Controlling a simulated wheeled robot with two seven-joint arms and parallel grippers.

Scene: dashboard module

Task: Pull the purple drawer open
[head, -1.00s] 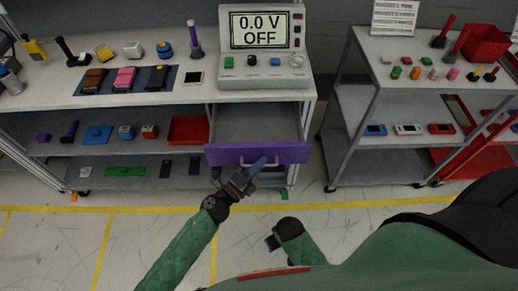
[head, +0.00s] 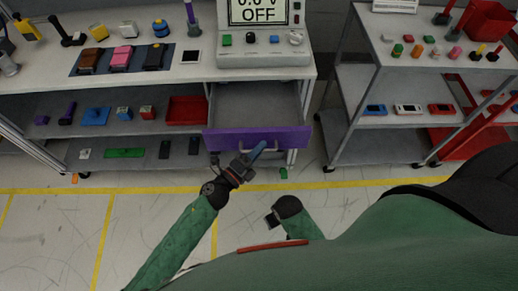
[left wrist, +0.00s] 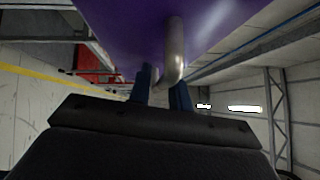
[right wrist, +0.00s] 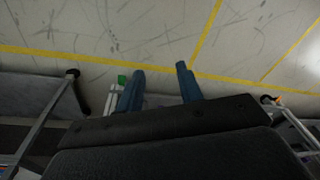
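The purple drawer (head: 290,137) stands pulled out from under the bench top, and its empty grey inside shows from above. Its silver handle (left wrist: 173,50) is on the purple front, which fills the top of the left wrist view. My left gripper (head: 257,150) is at the drawer front. In the left wrist view its blue fingers (left wrist: 162,85) are on either side of the handle bar, closed around it. My right gripper (right wrist: 160,82) is open and empty, low over the floor; it also shows in the head view (head: 272,219).
A power-supply box (head: 262,60) stands on the bench above the drawer. A red bin (head: 187,110) is on the shelf left of it. A grey cart (head: 377,147) stands to the right. The floor in front is clear, with yellow lines.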

